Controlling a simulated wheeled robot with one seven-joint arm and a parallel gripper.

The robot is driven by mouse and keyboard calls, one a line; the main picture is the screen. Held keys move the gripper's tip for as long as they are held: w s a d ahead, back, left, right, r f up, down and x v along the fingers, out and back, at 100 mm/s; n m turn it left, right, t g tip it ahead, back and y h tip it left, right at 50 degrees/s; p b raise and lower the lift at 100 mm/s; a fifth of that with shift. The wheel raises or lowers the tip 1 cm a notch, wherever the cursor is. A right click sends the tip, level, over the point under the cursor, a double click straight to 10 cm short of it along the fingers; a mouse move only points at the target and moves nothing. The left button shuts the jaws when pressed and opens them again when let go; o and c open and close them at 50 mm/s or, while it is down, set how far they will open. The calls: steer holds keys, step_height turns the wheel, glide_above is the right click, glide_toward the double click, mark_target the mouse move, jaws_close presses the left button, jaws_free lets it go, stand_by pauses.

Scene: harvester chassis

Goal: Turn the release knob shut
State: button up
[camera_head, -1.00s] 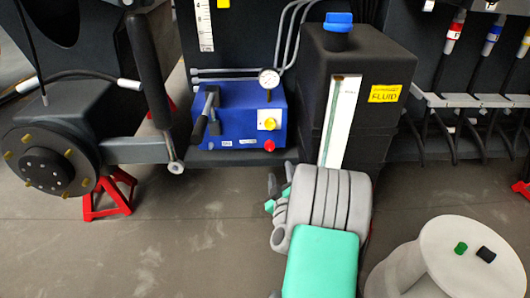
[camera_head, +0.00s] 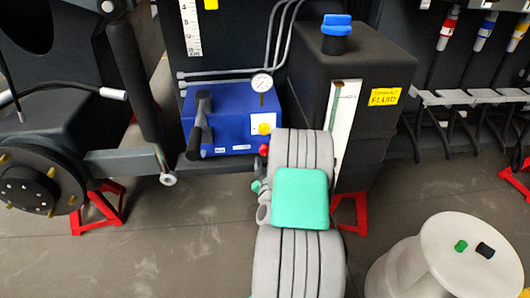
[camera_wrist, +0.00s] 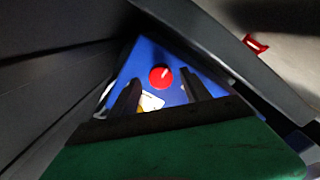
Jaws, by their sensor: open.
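The release knob (camera_wrist: 161,77) is a round red knob with a pale pointer mark, on the front of a blue pump unit (camera_head: 225,112). In the head view the red knob (camera_head: 263,150) shows just left of my grey and green arm. My gripper (camera_wrist: 160,75) is open and empty in the wrist view. Its two dark fingers point toward the blue face, and the knob appears between their tips. I cannot tell how far the fingertips stand off from the knob. In the head view my arm hides most of the gripper.
A black fluid tank (camera_head: 372,60) with a blue cap (camera_head: 337,24) stands to the right. Open floor lies at lower left.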

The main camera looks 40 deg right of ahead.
steer(key=shift+w+d, duration=0.35)
steer(key=shift+w, duration=0.2)
steer(key=shift+c, duration=0.6)
jaws_close()
